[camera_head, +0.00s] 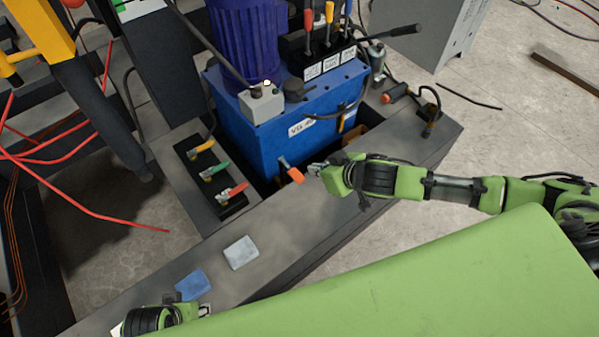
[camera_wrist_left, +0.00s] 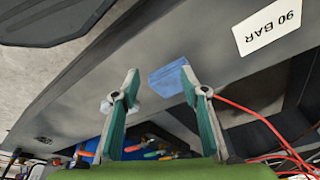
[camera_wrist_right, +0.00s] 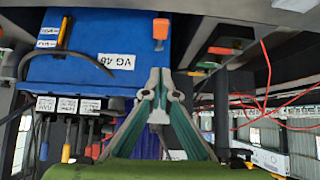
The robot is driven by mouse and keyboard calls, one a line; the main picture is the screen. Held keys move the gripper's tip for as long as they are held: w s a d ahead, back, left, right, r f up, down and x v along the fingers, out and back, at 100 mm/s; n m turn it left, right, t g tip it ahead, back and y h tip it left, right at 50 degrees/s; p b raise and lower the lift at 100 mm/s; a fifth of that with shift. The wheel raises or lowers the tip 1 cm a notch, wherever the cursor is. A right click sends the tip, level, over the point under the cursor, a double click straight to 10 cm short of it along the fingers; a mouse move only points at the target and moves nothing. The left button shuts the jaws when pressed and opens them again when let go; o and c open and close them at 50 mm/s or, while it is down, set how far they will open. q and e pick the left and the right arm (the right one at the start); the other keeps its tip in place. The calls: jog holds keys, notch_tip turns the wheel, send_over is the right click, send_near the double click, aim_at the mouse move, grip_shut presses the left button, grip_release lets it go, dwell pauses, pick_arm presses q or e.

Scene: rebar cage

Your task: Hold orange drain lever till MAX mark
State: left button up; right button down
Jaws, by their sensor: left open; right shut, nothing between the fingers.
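The orange drain lever (camera_head: 291,170) sticks out low on the front of the blue tank (camera_head: 262,140). It also shows in the right wrist view (camera_wrist_right: 160,28), just beyond the fingertips. My right gripper (camera_head: 314,170) is shut and empty, close to the right of the lever; I cannot tell whether it touches. A narrow orange-yellow gauge (camera_wrist_right: 64,33) with small white labels is on the tank; I cannot read a MAX mark. My left gripper (camera_wrist_left: 158,82) is open and empty above the grey ledge, near a blue cloth-like block (camera_wrist_left: 168,78).
Yellow, green and red valve levers (camera_head: 215,172) stand left of the tank. A pale block (camera_head: 241,252) lies on the grey ledge (camera_head: 300,222). The ledge before the tank is mostly clear.

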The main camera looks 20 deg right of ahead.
jog(key=b, duration=0.2)
send_near(295, 173)
jog(key=w+r, duration=0.2)
jog(key=x, duration=0.1)
jog(key=b+x, duration=0.1)
jog(key=x, duration=0.1)
jog(key=shift+w+a+f, duration=0.1)
jog(key=shift+a+f, duration=0.1)
jog(key=shift+a, duration=0.3)
notch_tip(295, 173, down, 3)
jog(key=shift+r+b, duration=0.2)
jog(key=shift+b, duration=0.5)
pick_arm(q)
notch_tip(295, 173, up, 8)
jog(key=shift+s+t, duration=0.3)
jog(key=shift+s, duration=0.1)
pick_arm(e)
jog(key=shift+f, duration=0.5)
pick_arm(q)
jog(key=shift+a, duration=0.1)
